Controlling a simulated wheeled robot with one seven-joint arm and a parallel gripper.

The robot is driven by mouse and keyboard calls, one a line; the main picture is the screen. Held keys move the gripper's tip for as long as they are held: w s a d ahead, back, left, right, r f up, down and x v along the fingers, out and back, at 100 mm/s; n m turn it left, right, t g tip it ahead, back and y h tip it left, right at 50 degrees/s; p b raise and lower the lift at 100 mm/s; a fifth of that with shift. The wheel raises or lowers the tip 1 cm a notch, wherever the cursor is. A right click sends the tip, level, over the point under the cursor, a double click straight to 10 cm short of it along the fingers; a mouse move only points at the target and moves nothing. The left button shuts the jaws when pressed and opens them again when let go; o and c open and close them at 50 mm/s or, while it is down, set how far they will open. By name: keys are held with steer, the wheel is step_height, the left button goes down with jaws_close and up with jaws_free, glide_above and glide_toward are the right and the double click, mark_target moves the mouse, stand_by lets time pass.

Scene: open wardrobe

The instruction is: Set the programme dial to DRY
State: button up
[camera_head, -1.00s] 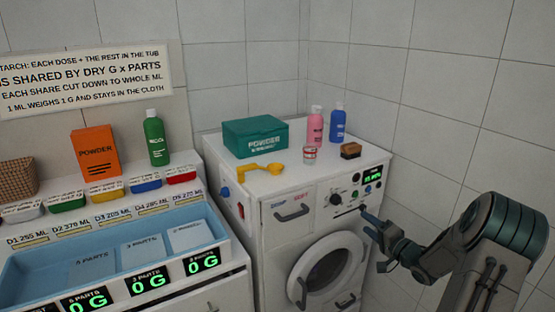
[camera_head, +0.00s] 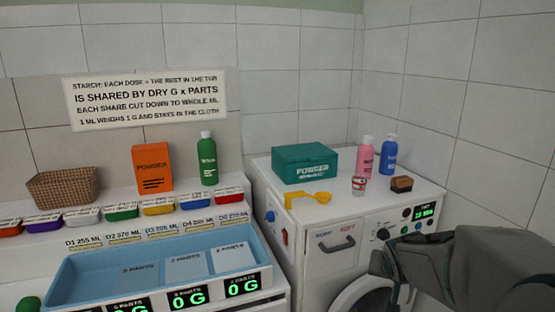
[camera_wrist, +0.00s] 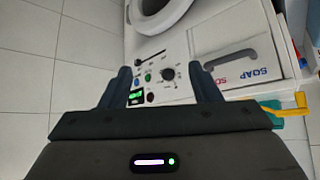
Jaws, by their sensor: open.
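The washing machine's control panel (camera_head: 396,234) is at the right in the head view, with a black dial (camera_head: 383,234) and a green lit display (camera_head: 424,213). My gripper (camera_wrist: 160,75) is open and empty, facing the panel; contact with the dial is not visible. The dial's lettering is too small to read. In the head view my arm hides the lower right of the panel, and the fingertips are not clear.
The soap drawer (camera_head: 336,242) and round door (camera_head: 362,297) are nearby.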

steer(key=s+a+n+g+y, duration=0.1)
steer(key=s+a+n+g, duration=0.1)
steer(key=s+a, duration=0.3)
steer(key=s+a+n+g+y, duration=0.2)
steer(key=s+a, duration=0.4)
steer(key=s, duration=0.8)
steer(key=shift+s+f+g, duration=0.25)
steer(key=shift+f+g, duration=0.15)
